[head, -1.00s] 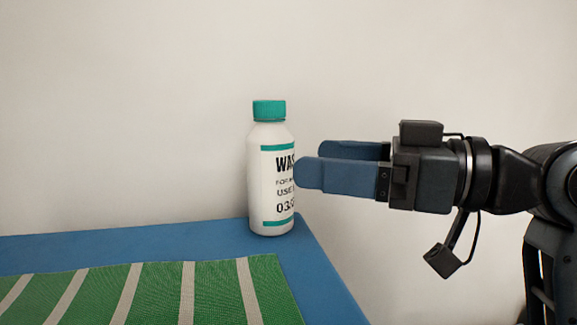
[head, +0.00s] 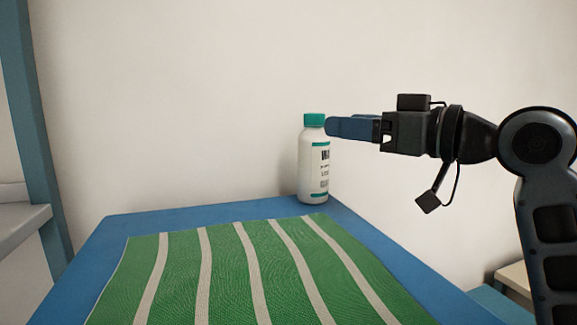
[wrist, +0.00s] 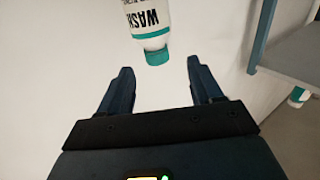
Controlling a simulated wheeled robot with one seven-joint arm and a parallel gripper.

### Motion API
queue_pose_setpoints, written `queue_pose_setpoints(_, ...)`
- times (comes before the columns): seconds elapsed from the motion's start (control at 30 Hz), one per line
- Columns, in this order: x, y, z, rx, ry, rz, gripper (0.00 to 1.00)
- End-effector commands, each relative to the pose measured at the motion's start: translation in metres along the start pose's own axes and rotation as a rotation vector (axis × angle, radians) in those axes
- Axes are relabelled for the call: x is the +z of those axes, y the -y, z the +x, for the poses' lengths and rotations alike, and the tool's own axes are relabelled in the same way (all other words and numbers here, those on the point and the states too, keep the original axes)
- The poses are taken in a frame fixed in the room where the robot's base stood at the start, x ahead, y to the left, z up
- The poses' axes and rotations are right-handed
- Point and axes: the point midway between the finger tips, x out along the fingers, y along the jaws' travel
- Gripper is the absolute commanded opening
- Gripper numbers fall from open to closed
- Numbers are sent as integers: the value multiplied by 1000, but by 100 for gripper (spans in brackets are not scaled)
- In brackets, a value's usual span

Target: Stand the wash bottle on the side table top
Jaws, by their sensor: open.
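The wash bottle (head: 314,170), white with a teal cap and printed label, stands upright at the back of a blue table top (head: 190,216), near the wall. My gripper (head: 328,127) reaches in from the right, its fingertips at the height of the bottle's cap and shoulder. In the wrist view the wash bottle (wrist: 148,22) appears upside down, its cap just beyond the gap between the two fingers of my gripper (wrist: 160,64). The jaws are open and empty. Whether a finger touches the bottle cannot be told.
A green mat with pale stripes (head: 225,270) covers most of the blue table top. A grey shelf (head: 20,222) with a blue post (head: 33,130) stands at the left. A teal-capped item (wrist: 298,96) shows at the wrist view's right edge. A pale surface (head: 515,276) is at lower right.

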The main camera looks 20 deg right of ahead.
Motion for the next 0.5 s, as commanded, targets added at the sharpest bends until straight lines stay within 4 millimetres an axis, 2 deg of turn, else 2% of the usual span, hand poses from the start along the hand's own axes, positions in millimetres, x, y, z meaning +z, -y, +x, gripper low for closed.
queue_pose_setpoints(0.17, -4, -7, 9, 23, -1, -2, 65)
queue_pose_setpoints(0.5, -12, -11, 45, 21, 0, -4, 65)
